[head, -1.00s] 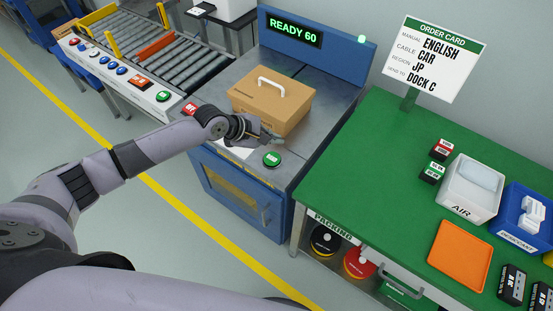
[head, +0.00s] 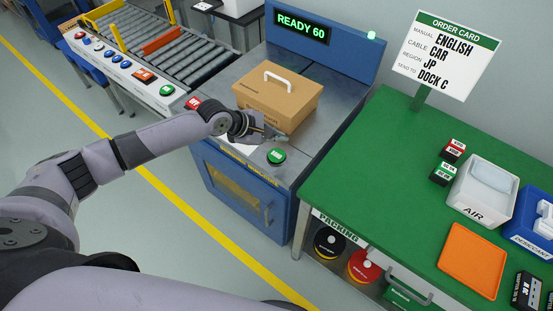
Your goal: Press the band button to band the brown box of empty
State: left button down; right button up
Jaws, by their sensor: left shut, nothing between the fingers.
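The brown box (head: 279,101) with a white handle sits closed on the metal top of the blue banding machine (head: 236,188). The machine's display (head: 301,26) reads "READY 60". A green button (head: 277,156) is on the front edge of the machine top, and a red button (head: 193,104) is at its left corner. My left gripper (head: 279,138) is shut and empty, in front of the box and just above and behind the green button in the picture. I cannot tell whether it touches the box. My right gripper is not in view.
A roller conveyor (head: 171,46) with a button panel lies at the left. The green packing table (head: 372,177) stands at the right with an order card (head: 446,55), a white AIR bin (head: 482,191) and an orange tray (head: 470,260). A lit lamp (head: 371,36) tops the machine.

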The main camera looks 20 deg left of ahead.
aim_at(277, 157)
pick_arm(q)
notch_tip(277, 157, down, 4)
jog(key=b, duration=0.3)
jog(key=shift+r+b, duration=0.15)
jog(key=shift+b, duration=0.25)
jog(key=shift+f, duration=1.1)
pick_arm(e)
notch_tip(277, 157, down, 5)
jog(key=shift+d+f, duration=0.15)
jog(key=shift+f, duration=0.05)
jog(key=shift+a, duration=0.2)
pick_arm(q)
jog(key=shift+f, duration=0.3)
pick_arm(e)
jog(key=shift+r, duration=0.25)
pick_arm(q)
jog(key=shift+f, duration=0.7)
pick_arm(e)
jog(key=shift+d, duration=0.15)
pick_arm(q)
jog(key=shift+r+p, duration=0.95)
jog(key=shift+p, duration=0.3)
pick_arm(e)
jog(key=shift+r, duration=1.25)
